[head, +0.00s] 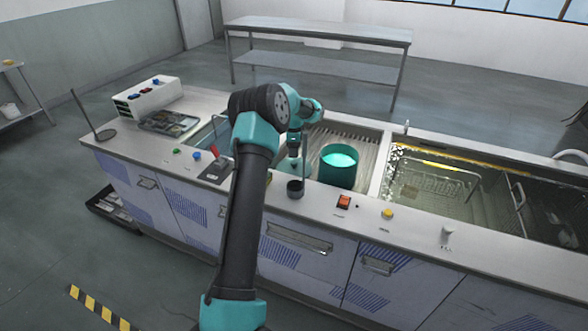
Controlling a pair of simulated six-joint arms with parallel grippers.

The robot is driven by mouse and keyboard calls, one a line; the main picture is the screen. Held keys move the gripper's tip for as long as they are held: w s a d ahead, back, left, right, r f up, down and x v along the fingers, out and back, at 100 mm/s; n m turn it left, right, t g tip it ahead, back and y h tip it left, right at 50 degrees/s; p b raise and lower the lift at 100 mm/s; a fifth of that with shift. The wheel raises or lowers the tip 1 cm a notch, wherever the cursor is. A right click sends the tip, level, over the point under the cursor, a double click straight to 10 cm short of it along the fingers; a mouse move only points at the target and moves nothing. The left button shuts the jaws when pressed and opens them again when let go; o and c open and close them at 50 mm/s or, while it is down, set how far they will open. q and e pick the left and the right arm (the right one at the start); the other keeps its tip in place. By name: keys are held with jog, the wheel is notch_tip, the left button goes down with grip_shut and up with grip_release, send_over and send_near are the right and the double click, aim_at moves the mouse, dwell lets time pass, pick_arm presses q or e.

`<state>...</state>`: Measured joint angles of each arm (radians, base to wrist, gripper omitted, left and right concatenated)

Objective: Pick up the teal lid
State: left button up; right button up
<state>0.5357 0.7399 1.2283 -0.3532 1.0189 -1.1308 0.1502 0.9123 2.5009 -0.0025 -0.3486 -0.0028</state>
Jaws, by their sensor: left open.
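A teal round piece (338,168) stands on the ribbed drain area of the counter, left of the water-filled tank. It has tall sides and a bright teal inner face; I cannot tell whether it is the lid itself or a vessel. No other clear lid shows. My left arm reaches over the front of the counter, and my left gripper (296,160) points down just left of the teal piece, apart from it. The gripper is open; its fingers are small and partly hidden by the arm. My right gripper is not in view.
A red switch (344,201) and yellow button (388,213) are on the front ledge. The tank (440,185) holds a wire basket.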

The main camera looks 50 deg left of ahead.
aim_at(294, 162)
pick_arm(q)
jog(key=shift+f, duration=1.25)
jog(key=shift+d+f, duration=0.1)
jog(key=shift+f, duration=2.5)
jog(key=shift+c, duration=0.3)
jog(key=c, duration=0.9)
jog(key=shift+r, duration=0.2)
jog(key=shift+c, duration=0.2)
notch_tip(294, 162, up, 10)
jog(key=shift+f, duration=0.15)
